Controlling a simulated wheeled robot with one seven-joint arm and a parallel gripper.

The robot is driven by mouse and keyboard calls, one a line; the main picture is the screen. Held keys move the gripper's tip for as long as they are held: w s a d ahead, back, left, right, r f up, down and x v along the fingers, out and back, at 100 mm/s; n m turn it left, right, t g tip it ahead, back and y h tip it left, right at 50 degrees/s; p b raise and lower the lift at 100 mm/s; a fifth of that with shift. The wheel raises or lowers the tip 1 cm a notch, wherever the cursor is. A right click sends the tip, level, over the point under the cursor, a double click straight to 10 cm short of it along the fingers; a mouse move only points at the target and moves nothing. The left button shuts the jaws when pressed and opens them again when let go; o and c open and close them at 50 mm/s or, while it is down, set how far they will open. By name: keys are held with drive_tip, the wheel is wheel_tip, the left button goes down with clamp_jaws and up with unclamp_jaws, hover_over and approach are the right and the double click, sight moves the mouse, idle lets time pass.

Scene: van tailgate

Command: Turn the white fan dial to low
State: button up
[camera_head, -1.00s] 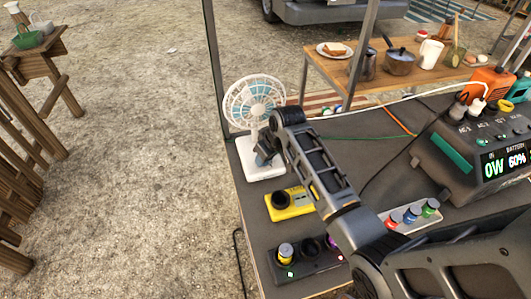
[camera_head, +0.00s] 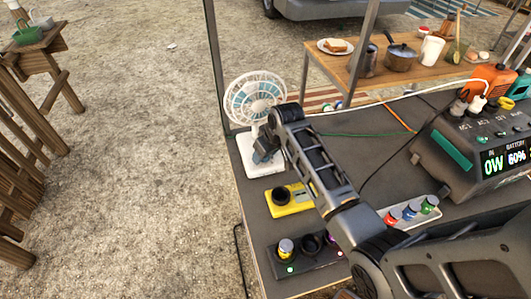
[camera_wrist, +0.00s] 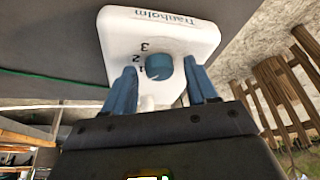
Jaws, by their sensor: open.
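The white fan (camera_head: 254,105) stands on its white base (camera_head: 250,152) at the far left corner of the grey table. In the wrist view its base (camera_wrist: 196,38) carries a round blue dial (camera_wrist: 159,67) with the digits 1, 2 and 3 beside it. My gripper (camera_wrist: 163,85) is open, with one blue finger on each side of the dial. I cannot tell whether the fingers touch it. In the head view my gripper (camera_head: 266,152) is at the base, and my arm hides the dial there.
A power station (camera_head: 482,148) reading 0W and 60% stands right. A white tray of small bottles (camera_head: 399,218) lies between. Cables cross the tabletop.

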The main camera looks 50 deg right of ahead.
sight(271, 167)
drive_tip(key=v, duration=0.7)
drive_tip(key=shift+r, duration=0.35)
drive_tip(key=shift+s+a, duration=0.1)
drive_tip(key=shift+s, duration=0.1)
